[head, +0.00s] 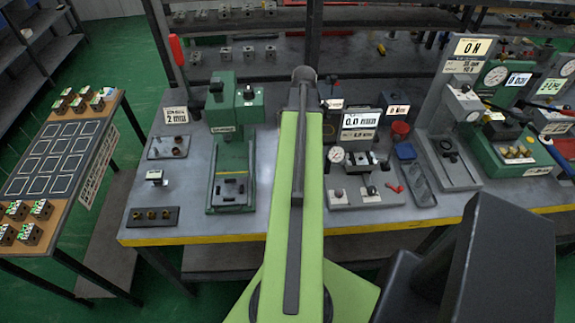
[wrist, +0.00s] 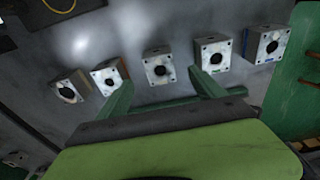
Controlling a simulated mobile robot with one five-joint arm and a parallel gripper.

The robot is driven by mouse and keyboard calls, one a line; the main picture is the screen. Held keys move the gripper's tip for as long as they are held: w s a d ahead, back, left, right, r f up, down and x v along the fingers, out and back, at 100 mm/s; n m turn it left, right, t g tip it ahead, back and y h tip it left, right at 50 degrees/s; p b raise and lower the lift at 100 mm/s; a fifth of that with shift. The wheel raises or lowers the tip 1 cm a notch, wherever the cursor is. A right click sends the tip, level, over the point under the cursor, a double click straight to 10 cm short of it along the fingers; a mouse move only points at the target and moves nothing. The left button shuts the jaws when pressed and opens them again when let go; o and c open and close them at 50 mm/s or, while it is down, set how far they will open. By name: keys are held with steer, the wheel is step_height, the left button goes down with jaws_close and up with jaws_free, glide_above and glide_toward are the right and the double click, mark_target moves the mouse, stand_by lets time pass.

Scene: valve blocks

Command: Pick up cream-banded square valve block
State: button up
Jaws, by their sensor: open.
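In the wrist view, several pale square valve blocks with dark round centre holes stand in a row on a grey surface. The middle block (wrist: 158,66) is straight ahead, between my gripper's fingertips (wrist: 161,79) as seen here. The block left of it (wrist: 106,77) shows an orange side. The far left block (wrist: 68,90) is turned at an angle. I cannot make out a cream band for certain. My gripper is open and empty. In the head view my arm hides it.
A green upright panel (wrist: 292,75) stands right of the row. In the head view, a grey workbench (head: 190,212) carries a green press (head: 232,150) and gauges. A shelf behind holds several small blocks (head: 225,54). A side table (head: 100,135) stands at left.

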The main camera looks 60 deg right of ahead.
steer(key=f+b, duration=0.2)
steer(key=f, duration=0.1)
steer(key=w+f+b, duration=0.1)
steer(key=f+b, duration=0.2)
steer(key=a+f+b, duration=0.1)
steer(key=f+b, duration=0.1)
steer(key=f, duration=0.1)
steer(key=shift+w, duration=0.25)
steer(key=shift+r, duration=0.2)
steer(key=shift+c, duration=0.5)
jaws_close()
